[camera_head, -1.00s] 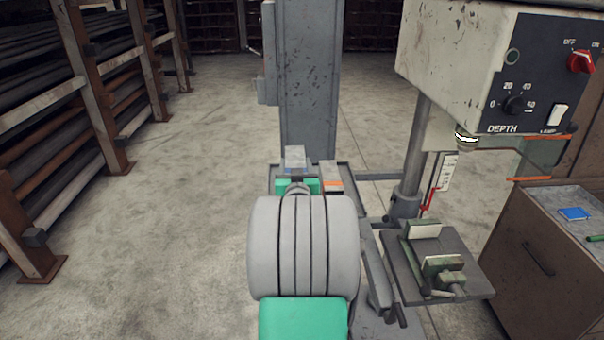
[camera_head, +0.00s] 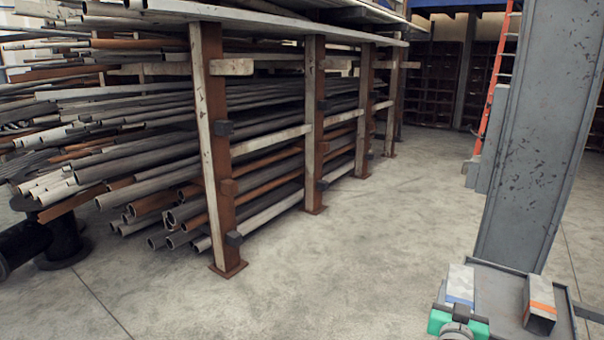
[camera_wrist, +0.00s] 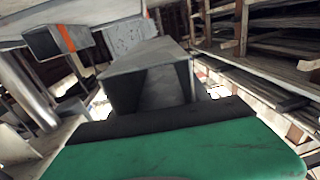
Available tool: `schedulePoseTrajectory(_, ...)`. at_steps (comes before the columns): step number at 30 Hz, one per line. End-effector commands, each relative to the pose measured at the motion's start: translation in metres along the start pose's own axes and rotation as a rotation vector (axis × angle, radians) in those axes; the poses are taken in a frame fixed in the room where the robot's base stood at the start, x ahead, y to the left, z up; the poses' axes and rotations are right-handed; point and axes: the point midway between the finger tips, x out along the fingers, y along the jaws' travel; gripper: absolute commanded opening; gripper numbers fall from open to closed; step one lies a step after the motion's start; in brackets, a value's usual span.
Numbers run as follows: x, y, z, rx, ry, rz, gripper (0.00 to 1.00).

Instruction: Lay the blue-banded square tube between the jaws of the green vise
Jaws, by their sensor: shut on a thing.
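The blue-banded square tube (camera_head: 461,281) is grey with a blue band low on its visible side. It is at the lower right of the head view, just above my green gripper (camera_head: 457,321), which is partly cut off by the bottom edge. My gripper is shut on this tube. In the wrist view the tube (camera_wrist: 148,70) points away from the green finger (camera_wrist: 180,148), its open hollow end facing the camera; its band does not show there. I cannot tell whether the tube still touches the grey tray below. The green vise is in neither current view.
A grey steel column (camera_head: 540,130) rises behind. A long rack (camera_head: 210,140) of pipes fills the left. A black flanged pipe (camera_head: 45,240) lies far left. Open concrete floor lies between.

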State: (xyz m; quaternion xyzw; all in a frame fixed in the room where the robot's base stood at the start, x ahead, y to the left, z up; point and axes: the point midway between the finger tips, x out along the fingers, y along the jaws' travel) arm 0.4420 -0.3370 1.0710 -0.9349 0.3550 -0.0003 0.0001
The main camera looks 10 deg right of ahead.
Motion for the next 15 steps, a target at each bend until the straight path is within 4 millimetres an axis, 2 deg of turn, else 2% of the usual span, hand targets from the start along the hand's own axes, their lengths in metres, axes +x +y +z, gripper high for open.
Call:
schedulePoseTrajectory(1,-0.006,-0.019,0.005,0.000,0.002,-0.039,0.00)
schedulePoseTrajectory(5,-0.027,-0.076,0.024,0.000,0.002,-0.157,0.00)
schedulePoseTrajectory(9,-0.064,-0.152,0.044,0.001,0.002,-0.330,0.00)
schedulePoseTrajectory(12,-0.095,-0.207,0.048,0.001,0.006,-0.465,0.00)
schedulePoseTrajectory(15,-0.123,-0.253,0.044,0.002,0.007,-0.582,0.00)
